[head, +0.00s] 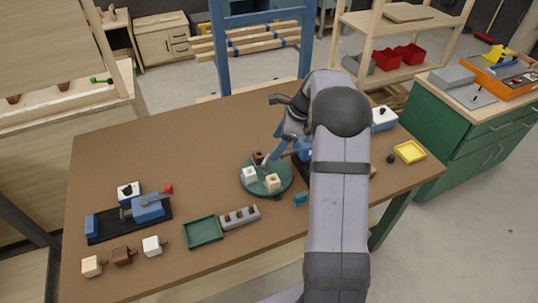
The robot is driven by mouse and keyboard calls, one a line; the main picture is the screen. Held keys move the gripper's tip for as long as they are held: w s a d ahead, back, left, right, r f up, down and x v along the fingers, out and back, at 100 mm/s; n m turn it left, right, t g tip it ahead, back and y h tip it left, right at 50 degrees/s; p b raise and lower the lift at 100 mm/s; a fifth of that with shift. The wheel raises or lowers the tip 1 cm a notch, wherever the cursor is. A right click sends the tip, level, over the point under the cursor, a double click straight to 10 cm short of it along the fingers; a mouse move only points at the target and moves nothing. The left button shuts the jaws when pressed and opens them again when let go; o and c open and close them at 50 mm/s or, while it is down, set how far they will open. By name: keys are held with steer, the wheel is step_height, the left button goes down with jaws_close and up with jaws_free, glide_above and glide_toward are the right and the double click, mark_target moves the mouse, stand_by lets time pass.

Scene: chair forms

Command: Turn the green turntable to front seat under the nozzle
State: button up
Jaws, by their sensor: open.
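The green turntable (250,187) lies near the middle of the brown table. A white chair form (249,174), a beige form (273,182) and a brown form (258,158) sit on it. My gripper (266,162) points down over the turntable's back part, close to the forms, and is open. I cannot tell if it touches anything. A blue device (304,147) on a dark base stands right of the turntable, mostly hidden by my arm. I cannot make out the nozzle or which seat is under it.
A blue clamp device (148,207) on a black base stands at left, with several loose forms in front. A green tray (202,232) and a grey peg rack (240,217) lie before the turntable. A yellow tray (409,152) is at right. The table's back left is clear.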

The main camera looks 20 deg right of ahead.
mark_target(267, 158)
steer(key=m, duration=0.3)
steer(key=shift+s+a, duration=0.1)
steer(key=shift+s, duration=0.05)
steer(key=shift+f, duration=0.15)
steer(key=shift+p+x, duration=1.1)
steer(key=shift+x, duration=2.5)
steer(key=c, duration=1.5)
steer(key=shift+c, duration=0.2)
